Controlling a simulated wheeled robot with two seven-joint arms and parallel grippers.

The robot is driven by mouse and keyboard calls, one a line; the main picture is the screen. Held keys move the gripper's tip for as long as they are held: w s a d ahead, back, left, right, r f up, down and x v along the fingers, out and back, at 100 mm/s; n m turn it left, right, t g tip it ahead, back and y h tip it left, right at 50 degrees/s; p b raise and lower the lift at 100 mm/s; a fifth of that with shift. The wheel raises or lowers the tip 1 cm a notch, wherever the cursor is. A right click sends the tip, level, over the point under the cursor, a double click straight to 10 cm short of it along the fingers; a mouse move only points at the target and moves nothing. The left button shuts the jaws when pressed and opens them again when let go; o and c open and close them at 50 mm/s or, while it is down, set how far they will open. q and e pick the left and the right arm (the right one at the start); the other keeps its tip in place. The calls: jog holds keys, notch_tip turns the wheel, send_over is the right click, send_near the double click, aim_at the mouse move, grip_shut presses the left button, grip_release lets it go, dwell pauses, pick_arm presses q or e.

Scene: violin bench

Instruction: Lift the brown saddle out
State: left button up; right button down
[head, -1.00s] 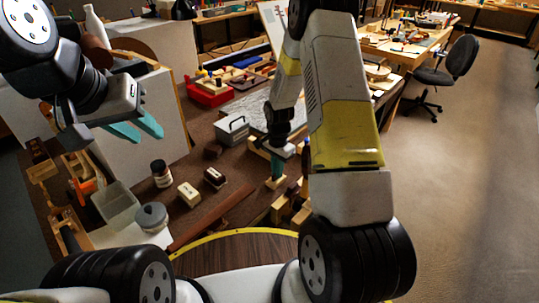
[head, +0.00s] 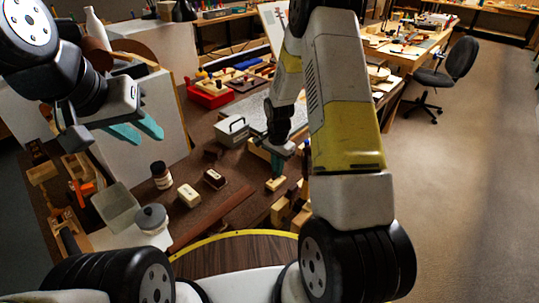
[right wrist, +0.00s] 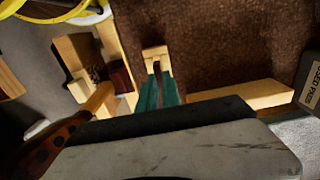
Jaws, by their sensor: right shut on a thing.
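A small pale wooden block (head: 276,184) stands on the brown bench, and my right gripper (head: 277,168) points down at it. In the right wrist view the same block (right wrist: 156,52) has a notch facing the teal fingertips (right wrist: 158,78), which reach into it. The right gripper is shut on a small dark piece (right wrist: 157,68) between the tips, apparently the brown saddle; the fingers and block mostly hide it. I see no clear gap between it and the block. My left gripper (head: 137,132) is open and empty, high at the left above the bench.
Light wooden pieces with a dark brown block (right wrist: 122,78) stand close to the right gripper. A grey metal box (head: 232,131) is behind.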

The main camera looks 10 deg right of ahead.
jog(key=shift+r, duration=2.1)
notch_tip(320, 180, up, 7)
jog(key=shift+s, duration=0.1)
